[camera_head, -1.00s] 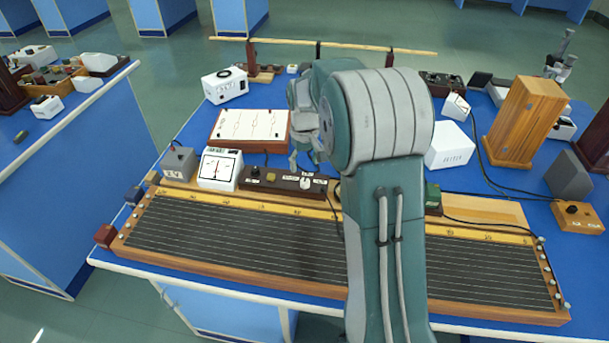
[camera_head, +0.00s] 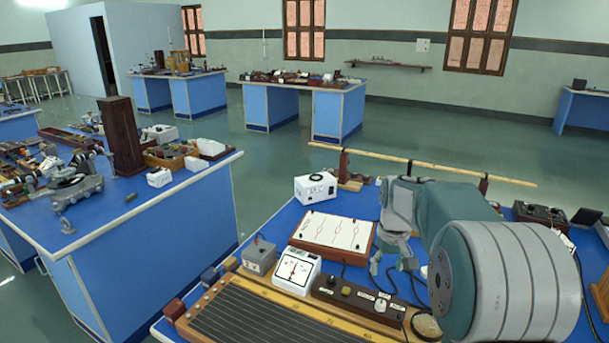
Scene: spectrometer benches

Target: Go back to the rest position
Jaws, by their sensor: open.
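My gripper (camera_head: 393,264) is at the right of the head view, at the end of my grey-green arm. Its dark fingers point down and stand apart, with nothing between them. It is just right of the white-topped board (camera_head: 333,232) and behind the dark switch strip (camera_head: 357,300) on the blue bench. How high it is above the bench top I cannot tell. My large arm joint hides the bench's right part.
A wooden wire board (camera_head: 258,317), a white meter (camera_head: 296,270), a grey box (camera_head: 259,256) and a white box (camera_head: 316,187) stand on this bench. A wooden rod (camera_head: 420,163) spans its back. A cluttered bench (camera_head: 150,235) is at left, with open floor (camera_head: 275,165) beyond.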

